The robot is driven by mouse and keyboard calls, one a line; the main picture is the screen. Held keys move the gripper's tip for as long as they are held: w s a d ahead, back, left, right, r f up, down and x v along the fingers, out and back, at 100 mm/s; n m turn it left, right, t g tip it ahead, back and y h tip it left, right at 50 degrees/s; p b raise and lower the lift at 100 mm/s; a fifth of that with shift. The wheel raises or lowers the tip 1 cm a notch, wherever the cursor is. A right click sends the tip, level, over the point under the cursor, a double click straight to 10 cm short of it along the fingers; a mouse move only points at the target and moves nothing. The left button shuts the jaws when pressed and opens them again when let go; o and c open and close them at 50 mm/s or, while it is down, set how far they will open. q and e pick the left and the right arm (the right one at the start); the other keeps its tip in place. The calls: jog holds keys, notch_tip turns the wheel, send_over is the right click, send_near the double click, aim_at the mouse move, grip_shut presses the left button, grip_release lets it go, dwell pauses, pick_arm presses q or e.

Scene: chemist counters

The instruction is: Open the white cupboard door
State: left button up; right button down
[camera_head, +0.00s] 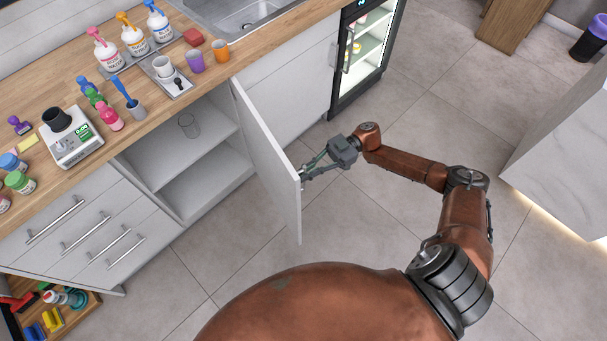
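The white cupboard door (268,160) stands swung wide open, out from the counter front, with the cupboard's white shelves (190,155) exposed to its left. My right gripper (306,173) is at the door's outer face, close to its free edge. Its fingers come together around the small door handle there, which the fingers mostly hide. My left gripper is not in view.
The wooden counter (150,85) holds bottles, cups and a scale. A glass-front fridge (365,55) stands beyond the door. Grey floor (375,225) around the door is clear. A white counter (565,150) is at right.

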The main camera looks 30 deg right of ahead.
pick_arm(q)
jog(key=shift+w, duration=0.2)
pick_arm(e)
jog(key=shift+d, duration=0.1)
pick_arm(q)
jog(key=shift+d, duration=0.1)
pick_arm(e)
jog(key=c, duration=2.1)
grip_release()
jog(key=d, duration=1.2)
jog(key=shift+w, duration=0.4)
jog(key=shift+f, duration=0.1)
